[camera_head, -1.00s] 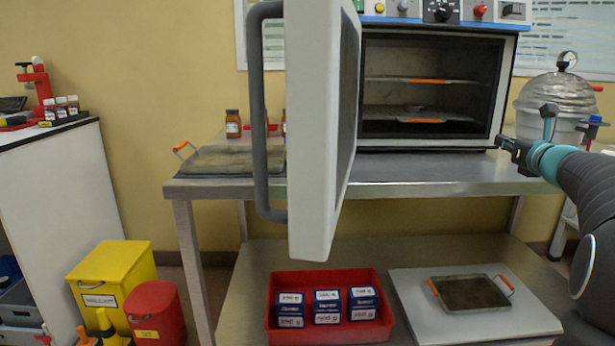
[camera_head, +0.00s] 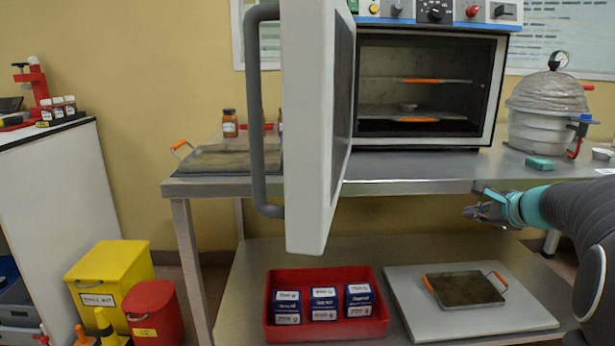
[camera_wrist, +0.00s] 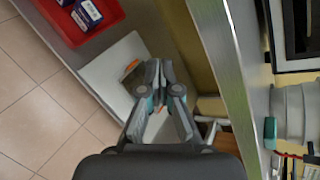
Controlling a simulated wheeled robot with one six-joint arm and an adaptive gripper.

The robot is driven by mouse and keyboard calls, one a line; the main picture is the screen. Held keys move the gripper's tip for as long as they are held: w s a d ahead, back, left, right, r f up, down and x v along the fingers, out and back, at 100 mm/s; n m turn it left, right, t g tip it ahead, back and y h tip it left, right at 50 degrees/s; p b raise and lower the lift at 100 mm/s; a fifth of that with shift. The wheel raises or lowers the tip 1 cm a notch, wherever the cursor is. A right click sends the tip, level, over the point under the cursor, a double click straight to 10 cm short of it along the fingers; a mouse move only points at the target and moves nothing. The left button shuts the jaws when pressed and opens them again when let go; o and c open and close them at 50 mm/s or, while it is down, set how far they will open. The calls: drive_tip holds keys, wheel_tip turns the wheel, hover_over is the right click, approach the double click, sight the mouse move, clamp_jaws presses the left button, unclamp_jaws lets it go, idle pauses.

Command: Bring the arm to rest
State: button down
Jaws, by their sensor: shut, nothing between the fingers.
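My gripper (camera_head: 470,212) is at the right in the head view, shut and empty. It points left, just below the front edge of the metal bench (camera_head: 400,187) and above the lower shelf. In the wrist view my gripper (camera_wrist: 158,70) has its fingers together with nothing between them. The bench edge (camera_wrist: 218,60) runs close to its right there. My arm reaches in from the right edge of the head view.
The oven (camera_head: 432,90) stands with its door (camera_head: 315,130) swung open past the bench front. A teal block (camera_head: 540,163) and a metal vessel (camera_head: 548,110) are on the bench. Below are a red bin (camera_head: 325,333) with blue boxes and a white slab (camera_head: 400,300) bearing a tray (camera_head: 466,289).

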drive_tip(key=s+a+f+n+g+h, duration=0.1)
drive_tip(key=s+a+f+n+g, duration=0.1)
drive_tip(key=s+a+n, duration=0.5)
drive_tip(key=s+a+f+n+g+h+p, duration=0.1)
drive_tip(key=s+a+f+n, duration=0.3)
drive_tip(key=s, duration=1.1)
drive_tip(key=s+a+f+n+g+h, duration=0.1)
drive_tip(key=s+a+f+n+g, duration=0.2)
drive_tip(key=s+a+n, duration=0.7)
drive_tip(key=shift+s+a+n, duration=0.4)
drive_tip(key=shift+s+a, duration=0.4)
drive_tip(key=shift+s, duration=0.1)
